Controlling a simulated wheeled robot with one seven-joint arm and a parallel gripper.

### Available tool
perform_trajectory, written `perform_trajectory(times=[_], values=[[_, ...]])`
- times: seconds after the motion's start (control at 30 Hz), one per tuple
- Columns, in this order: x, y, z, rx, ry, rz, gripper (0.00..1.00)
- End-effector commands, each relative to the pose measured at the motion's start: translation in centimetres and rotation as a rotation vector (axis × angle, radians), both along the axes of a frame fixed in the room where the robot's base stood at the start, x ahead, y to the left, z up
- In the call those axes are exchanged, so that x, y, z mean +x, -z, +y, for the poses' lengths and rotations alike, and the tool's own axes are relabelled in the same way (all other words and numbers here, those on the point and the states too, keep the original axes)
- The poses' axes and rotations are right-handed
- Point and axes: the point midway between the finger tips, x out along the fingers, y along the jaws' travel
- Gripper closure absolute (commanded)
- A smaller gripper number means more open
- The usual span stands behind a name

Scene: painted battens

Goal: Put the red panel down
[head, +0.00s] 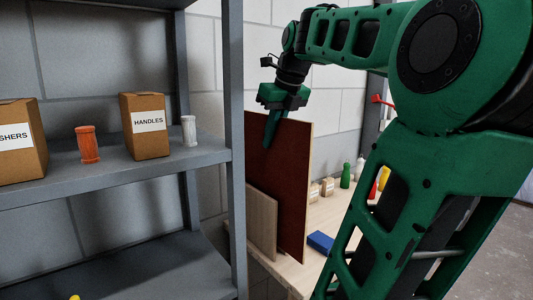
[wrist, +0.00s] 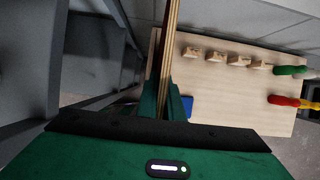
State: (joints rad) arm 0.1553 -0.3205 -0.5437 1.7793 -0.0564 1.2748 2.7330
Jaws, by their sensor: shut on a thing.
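The red panel (head: 284,180) is a tall, thin, dark red board with a pale wood edge. It stands upright at the left end of the wooden table. My gripper (head: 272,132) is shut on its top edge, fingers pointing down. In the wrist view the panel (wrist: 170,50) shows edge-on, running up from between the fingers (wrist: 166,103). A smaller plain wood panel (head: 262,222) stands in front of its lower left part. I cannot tell whether the red panel's bottom touches the table.
The table (wrist: 225,85) bears small wooden blocks (wrist: 213,55), a blue block (head: 320,241) close to the panel, and green (head: 346,176), red and yellow pieces. A grey shelf (head: 110,170) with boxes stands close on the left. The table's middle is mostly clear.

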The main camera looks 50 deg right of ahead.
Motion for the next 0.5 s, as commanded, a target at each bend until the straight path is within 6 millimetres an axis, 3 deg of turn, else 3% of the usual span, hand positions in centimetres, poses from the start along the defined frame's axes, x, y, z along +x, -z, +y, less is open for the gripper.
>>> perform_trajectory(times=[0.5], values=[[0.0, 4.0, 0.0, -0.001, -0.001, -0.002, 1.00]])
